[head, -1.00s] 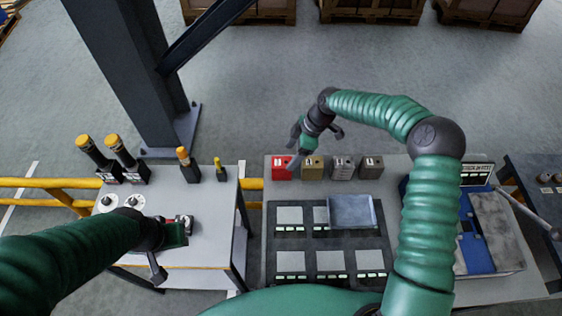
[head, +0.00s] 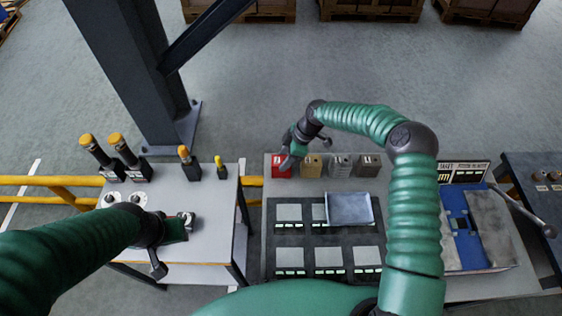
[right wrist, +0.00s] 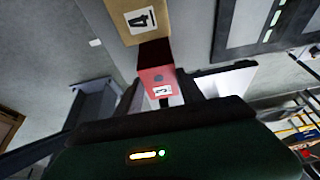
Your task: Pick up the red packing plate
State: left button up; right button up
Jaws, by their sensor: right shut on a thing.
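The red packing plate (head: 281,171) is a small red block with a white label, at the left end of a row of blocks on the grey table. My right gripper (head: 287,161) is over it from above and shut on it. In the right wrist view the red plate (right wrist: 157,80) sits between the two dark fingers, beside a tan block (right wrist: 140,18). I cannot see a clear gap under the plate. My left gripper (head: 172,245) is over the left table; its jaw opening cannot be made out.
Tan and grey blocks (head: 340,166) stand close to the right of the red plate. A grey tray (head: 350,209) lies on a dark panel (head: 300,240) in front. A blue machine (head: 465,225) stands at the right. Yellow-topped cylinders (head: 120,147) stand on the left table.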

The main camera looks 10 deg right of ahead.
aim_at(280, 162)
grip_shut()
jog(key=shift+w+r, duration=0.1)
jog(key=shift+r, duration=0.3)
jog(key=r+b, duration=0.1)
jog(key=r, duration=0.1)
jog(key=shift+s+d+r+b, duration=0.1)
jog(key=shift+s+r+b, duration=0.3)
jog(key=s+r+b, duration=0.1)
jog(key=s+b, duration=0.1)
jog(key=s, duration=1.3)
jog(key=shift+s+d+r, duration=0.15)
jog(key=shift+d+r, duration=0.1)
jog(key=shift+d, duration=0.05)
